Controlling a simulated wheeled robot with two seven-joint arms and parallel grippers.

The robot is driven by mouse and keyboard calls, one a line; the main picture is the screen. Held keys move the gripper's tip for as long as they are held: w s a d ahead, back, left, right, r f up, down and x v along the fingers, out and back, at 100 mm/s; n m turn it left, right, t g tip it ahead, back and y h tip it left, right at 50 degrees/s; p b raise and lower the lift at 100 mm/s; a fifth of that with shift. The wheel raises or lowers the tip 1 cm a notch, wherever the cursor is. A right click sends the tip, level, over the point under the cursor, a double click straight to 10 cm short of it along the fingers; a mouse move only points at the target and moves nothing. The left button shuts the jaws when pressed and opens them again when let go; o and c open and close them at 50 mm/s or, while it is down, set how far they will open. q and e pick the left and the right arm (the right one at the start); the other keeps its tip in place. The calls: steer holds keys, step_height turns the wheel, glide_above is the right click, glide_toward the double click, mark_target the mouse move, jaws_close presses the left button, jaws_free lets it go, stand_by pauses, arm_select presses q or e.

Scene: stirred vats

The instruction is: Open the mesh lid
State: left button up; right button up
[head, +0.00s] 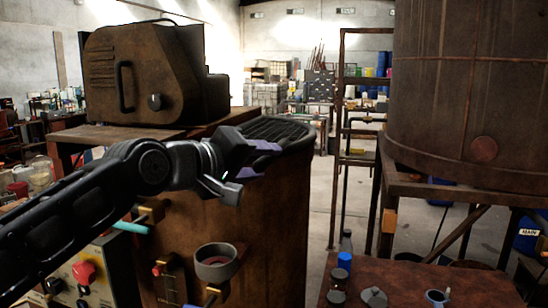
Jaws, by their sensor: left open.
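The mesh lid (283,130) is a dark, ribbed grate lying flat across the top of the rusty brown vat (275,215). It looks closed. My left gripper (247,168) is open, with purple pads on its fingers, and comes in from the left in front of the lid's near edge. One finger overlaps the lid's edge in the picture; I cannot tell whether it touches. Nothing shows between the fingers. My wrist hides the left part of the lid.
A rusty motor housing (150,75) stands behind the vat at left. A grey cup-like fitting (216,262) juts from the vat's front. A control box with a red button (84,272) is at lower left. A table (420,285) with small jars and a large tank (470,90) stand right.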

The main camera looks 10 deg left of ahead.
arm_select(q)
steer(key=x, duration=0.4)
steer(key=shift+w+d+f+p, duration=0.1)
steer(key=shift+w+p, duration=0.1)
steer(key=shift+p, duration=0.2)
steer(key=shift+c, duration=0.4)
jaws_close()
stand_by(0.6)
